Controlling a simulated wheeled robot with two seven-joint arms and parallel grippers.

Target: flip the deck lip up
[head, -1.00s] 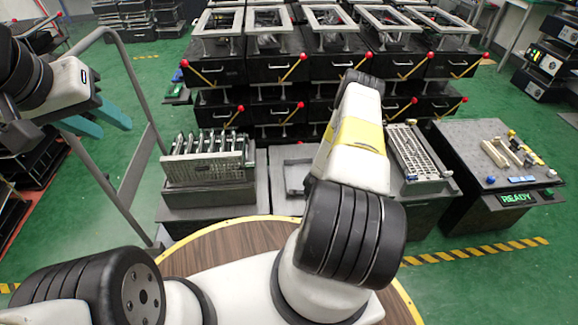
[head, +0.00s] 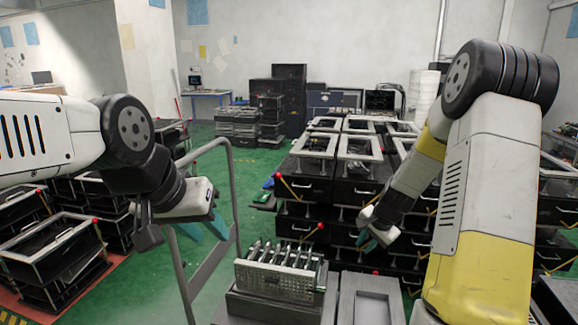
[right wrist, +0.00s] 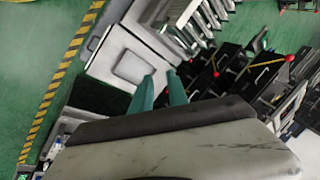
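A roller deck (head: 281,275) with a perforated metal front plate and several rollers stands on a grey stand at lower centre of the head view. The plate looks like the lip, but I cannot be sure; it stands steeply tilted. My left gripper (head: 205,228) is open and empty, above and left of the deck. My right gripper (head: 374,238) is in the air right of the deck, touching nothing visible. Its two teal fingers are apart in the right wrist view (right wrist: 160,92), with nothing between them. The deck's barred end (right wrist: 190,25) shows beyond them.
A grey recessed stand (head: 364,302) is right of the deck. Black drawer units with red-knobbed levers and grey frames (head: 310,145) rise behind. A grey tubular rail (head: 205,265) stands left of the deck, near my left gripper. More frame-topped units (head: 55,245) are at left.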

